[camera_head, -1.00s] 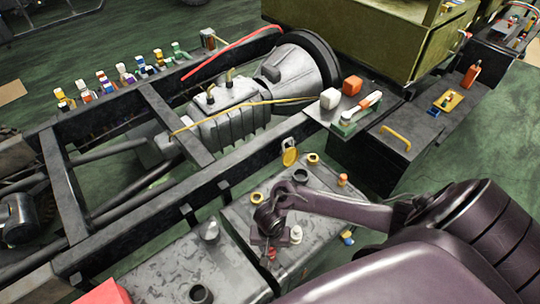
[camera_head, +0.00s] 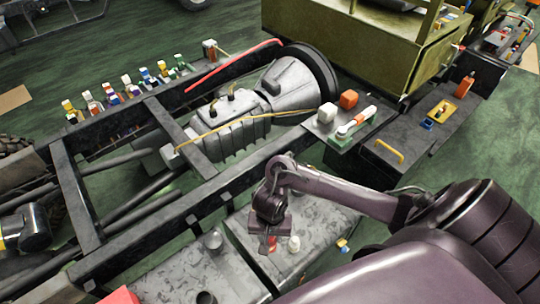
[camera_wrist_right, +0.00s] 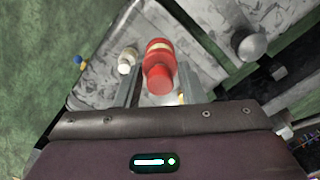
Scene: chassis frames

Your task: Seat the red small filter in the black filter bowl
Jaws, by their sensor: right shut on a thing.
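The red small filter (camera_wrist_right: 159,62) is between the two fingers of my right gripper (camera_wrist_right: 158,92) in the right wrist view. In the head view my right gripper (camera_head: 271,236) points down over the grey tank, shut on the red filter (camera_head: 272,245), which is partly covered by the gripper. A dark round cup-like opening (camera_head: 206,298) shows at the bottom edge of the head view; I cannot tell whether it is the black filter bowl. My right arm covers part of the tank top. My left gripper is not in view.
A small white filter (camera_head: 294,244) stands close beside the gripper on the tank (camera_head: 330,215). A grey knob-like part (camera_head: 213,240) stands to its left. The black frame rail (camera_head: 160,225) runs behind. A yellow handle (camera_head: 390,151) is on the dark box at right.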

